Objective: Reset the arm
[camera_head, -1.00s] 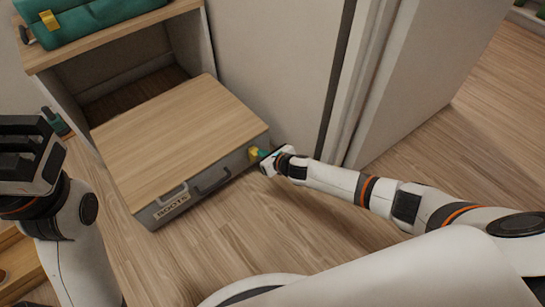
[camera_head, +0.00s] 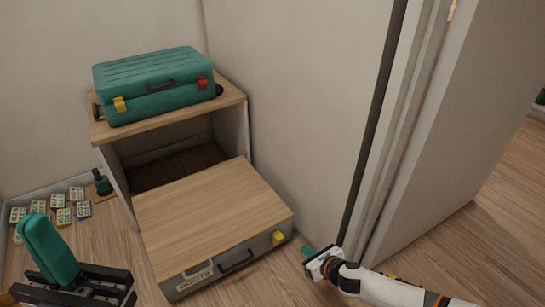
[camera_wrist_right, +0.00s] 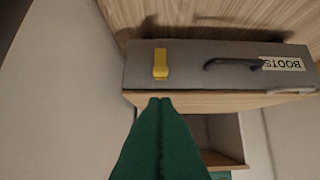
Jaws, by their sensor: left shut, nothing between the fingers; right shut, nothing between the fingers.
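My right gripper (camera_head: 307,251) is shut and empty, its teal fingers just right of the pulled-out drawer (camera_head: 215,210) near the floor. In the right wrist view, its closed green fingers (camera_wrist_right: 160,101) point toward the drawer's grey front (camera_wrist_right: 195,65), which appears upside down with its yellow latch (camera_wrist_right: 160,63) just beyond the tips. In the head view my left gripper (camera_head: 36,222) is at the lower left, its teal fingers shut together, pointing up, with nothing held.
The wooden-topped cabinet (camera_head: 235,97) bears a teal case (camera_head: 155,85). The drawer's front has a dark handle (camera_head: 237,262) and a BOOTS label (camera_head: 194,279). A small dark bottle (camera_head: 102,183) and several cards (camera_head: 62,215) lie left. A wall panel (camera_head: 440,130) stands right.

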